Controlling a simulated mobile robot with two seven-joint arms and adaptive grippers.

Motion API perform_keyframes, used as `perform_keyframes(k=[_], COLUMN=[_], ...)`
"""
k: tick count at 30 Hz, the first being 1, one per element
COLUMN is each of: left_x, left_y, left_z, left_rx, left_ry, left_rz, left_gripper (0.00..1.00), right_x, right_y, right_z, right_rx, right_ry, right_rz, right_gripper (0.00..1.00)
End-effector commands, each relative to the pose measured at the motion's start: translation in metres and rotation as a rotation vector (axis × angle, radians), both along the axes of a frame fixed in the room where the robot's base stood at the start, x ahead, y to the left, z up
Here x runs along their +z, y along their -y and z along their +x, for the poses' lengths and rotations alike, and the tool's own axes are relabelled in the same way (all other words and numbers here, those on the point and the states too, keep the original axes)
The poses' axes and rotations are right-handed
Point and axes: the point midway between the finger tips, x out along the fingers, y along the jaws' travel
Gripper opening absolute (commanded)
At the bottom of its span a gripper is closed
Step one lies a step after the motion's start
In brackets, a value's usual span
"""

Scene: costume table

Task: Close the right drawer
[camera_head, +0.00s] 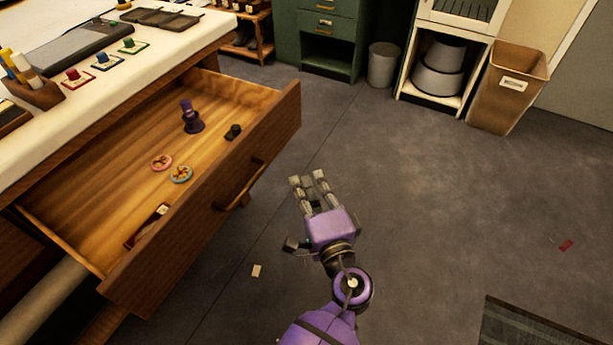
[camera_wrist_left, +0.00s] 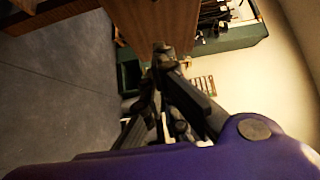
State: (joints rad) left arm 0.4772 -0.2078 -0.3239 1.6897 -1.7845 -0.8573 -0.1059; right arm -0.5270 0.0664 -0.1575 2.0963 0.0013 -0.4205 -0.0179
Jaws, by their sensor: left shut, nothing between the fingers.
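The wooden drawer (camera_head: 165,262) is pulled well out of the white-topped table on the left, and its front faces right. Its bar handle (camera_head: 241,186) is on the outer face of the front. Inside lie a purple figure (camera_head: 193,120), a small black item (camera_head: 233,131), two round ornaments (camera_head: 171,168) and a dark brown item. My purple left gripper (camera_head: 308,178) is shut and empty, over the floor just right of the handle and apart from it in the picture. In the left wrist view its dark fingers (camera_wrist_left: 162,70) overlap a wooden panel (camera_wrist_left: 170,22). My right gripper is not in view.
The white tabletop (camera_head: 120,65) carries a pen holder (camera_head: 33,88) and several small coloured items. A green cabinet (camera_head: 328,45), grey bin (camera_head: 383,65), white shelf unit and brown bin (camera_head: 508,88) stand at the back. The floor at right is mostly clear, with a dark mat (camera_head: 540,328).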

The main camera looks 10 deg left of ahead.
Motion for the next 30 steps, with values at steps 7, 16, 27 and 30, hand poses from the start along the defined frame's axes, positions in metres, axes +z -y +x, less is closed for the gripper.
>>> perform_keyframes(k=[7, 16, 27, 30], left_x=[0.003, 0.002, 0.0, 0.0], left_y=[-0.023, -0.059, -0.07, -0.07], left_z=[0.051, 0.08, 0.083, 0.083], left_rx=[0.0, 0.0, -0.001, -0.001], left_ry=[0.002, 0.0, -0.001, -0.001], left_rz=[0.0, 0.0, -0.002, -0.002], left_gripper=[0.0, 0.0, 0.0, 0.0], right_x=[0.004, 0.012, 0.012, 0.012], right_y=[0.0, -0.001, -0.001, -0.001], right_z=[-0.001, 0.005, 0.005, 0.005], right_rx=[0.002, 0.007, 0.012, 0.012], right_ry=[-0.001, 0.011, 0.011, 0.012], right_rz=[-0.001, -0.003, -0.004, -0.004], right_gripper=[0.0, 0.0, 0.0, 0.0])
